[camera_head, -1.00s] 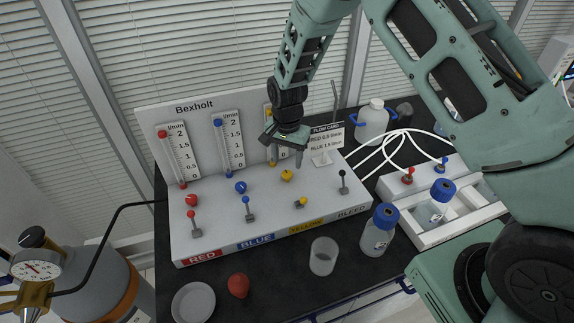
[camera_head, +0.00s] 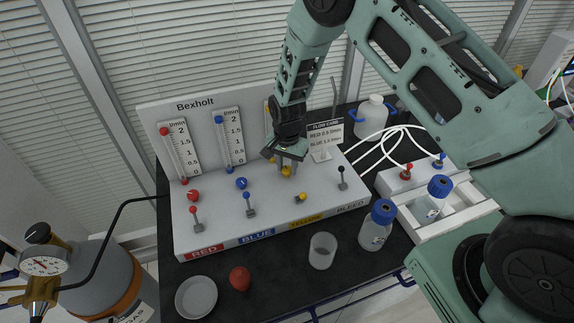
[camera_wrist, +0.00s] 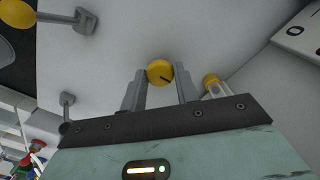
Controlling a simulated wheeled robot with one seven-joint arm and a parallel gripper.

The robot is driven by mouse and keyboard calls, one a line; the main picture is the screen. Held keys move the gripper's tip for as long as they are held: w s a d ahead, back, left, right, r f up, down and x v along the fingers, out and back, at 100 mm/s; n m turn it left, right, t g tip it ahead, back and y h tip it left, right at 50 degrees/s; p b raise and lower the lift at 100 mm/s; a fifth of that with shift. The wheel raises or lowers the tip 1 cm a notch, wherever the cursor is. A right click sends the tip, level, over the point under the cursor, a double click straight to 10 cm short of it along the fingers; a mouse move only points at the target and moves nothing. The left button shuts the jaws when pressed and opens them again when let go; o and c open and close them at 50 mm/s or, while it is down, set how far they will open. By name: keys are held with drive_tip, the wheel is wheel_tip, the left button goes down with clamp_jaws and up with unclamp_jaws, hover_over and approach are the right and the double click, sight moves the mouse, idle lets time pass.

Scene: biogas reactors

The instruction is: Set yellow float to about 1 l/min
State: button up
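The yellow knob (camera_head: 286,171) sits on the white Bexholt panel (camera_head: 330,200) below the yellow flow tube. My gripper (camera_head: 285,168) points down over it. In the wrist view the knob (camera_wrist: 160,72), with a dark pointer line, lies between the tips of my two fingers (camera_wrist: 160,86). The fingers are apart, one on each side; whether they touch the knob I cannot tell. The yellow flow tube is mostly hidden behind my gripper in the head view, so its float height cannot be read. Its yellow-capped lower end (camera_wrist: 211,80) shows in the wrist view.
The yellow lever (camera_head: 300,198) stands in front of the knob, the blue knob (camera_head: 241,183) to its left, the black bleed lever (camera_head: 342,178) to its right. A flow card (camera_head: 325,137) stands behind. A beaker (camera_head: 322,250) and blue-capped bottle (camera_head: 378,226) stand in front.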

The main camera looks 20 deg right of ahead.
drive_tip(key=shift+n+b, duration=0.4)
drive_tip(key=shift+f+n+b, duration=0.15)
drive_tip(key=shift+n+b, duration=0.65)
drive_tip(key=shift+n, duration=0.2)
drive_tip(key=n+b, duration=0.2)
drive_tip(key=n, duration=0.1)
drive_tip(key=shift+n, duration=0.3)
drive_tip(key=n+b, duration=0.2)
drive_tip(key=n, duration=0.4)
drive_tip(key=shift+b, duration=0.3)
drive_tip(key=n, duration=0.5)
drive_tip(key=shift+r+n+b, duration=0.2)
drive_tip(key=shift+n+b, duration=0.2)
drive_tip(key=n, duration=0.4)
drive_tip(key=shift+w+n, duration=0.1)
drive_tip(key=shift+n, duration=0.2)
drive_tip(key=o, duration=1)
